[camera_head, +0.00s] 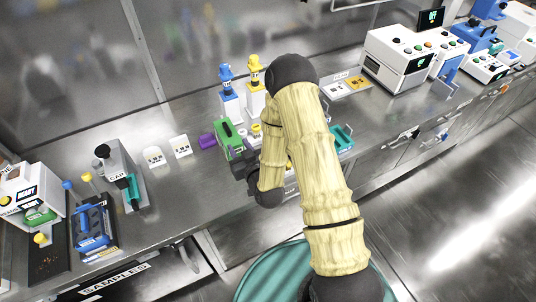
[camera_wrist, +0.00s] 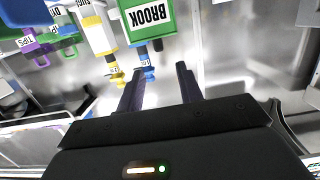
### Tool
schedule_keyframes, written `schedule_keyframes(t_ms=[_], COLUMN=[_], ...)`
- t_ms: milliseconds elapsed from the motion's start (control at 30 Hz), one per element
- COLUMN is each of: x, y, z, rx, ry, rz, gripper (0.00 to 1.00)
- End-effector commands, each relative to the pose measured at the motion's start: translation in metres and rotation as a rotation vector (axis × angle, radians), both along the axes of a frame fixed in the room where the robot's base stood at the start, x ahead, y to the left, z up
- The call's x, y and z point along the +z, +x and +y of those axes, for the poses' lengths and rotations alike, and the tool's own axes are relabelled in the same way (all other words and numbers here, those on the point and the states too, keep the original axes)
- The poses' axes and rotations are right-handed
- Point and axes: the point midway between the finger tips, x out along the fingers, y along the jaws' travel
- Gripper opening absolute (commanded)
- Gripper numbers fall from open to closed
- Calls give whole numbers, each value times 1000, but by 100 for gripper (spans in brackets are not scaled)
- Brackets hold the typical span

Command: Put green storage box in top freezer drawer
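A green box-like item (camera_head: 229,138) with dark parts stands on the steel counter in the head view, just left of my forearm. I cannot tell for sure that it is the storage box. My dark gripper (camera_head: 243,172) is low beside it, partly hidden by my arm. In the wrist view, my gripper (camera_wrist: 158,80) has its two fingers apart with nothing held between them. A green-framed item (camera_wrist: 146,20) labelled BROOK shows beyond the fingertips. I cannot make out a freezer drawer.
Blue-topped (camera_head: 228,90) and yellow-topped (camera_head: 255,85) bottles stand behind the green item. A purple item (camera_head: 207,141) is at its left. White machines (camera_head: 402,55) fill the right counter. Cabinet fronts (camera_head: 410,140) run below it, with open floor (camera_head: 470,210) in front.

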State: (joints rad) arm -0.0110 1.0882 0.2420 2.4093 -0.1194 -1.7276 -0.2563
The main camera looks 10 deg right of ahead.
Motion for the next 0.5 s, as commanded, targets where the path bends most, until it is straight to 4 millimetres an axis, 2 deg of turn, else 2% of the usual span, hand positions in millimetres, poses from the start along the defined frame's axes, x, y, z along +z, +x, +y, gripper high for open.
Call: schedule_keyframes(t_ms=[267, 500], x=[15, 36], y=[7, -3], z=[-10, -36], rx=[22, 5], ry=[-68, -152], rz=[143, 377], gripper=[36, 36])
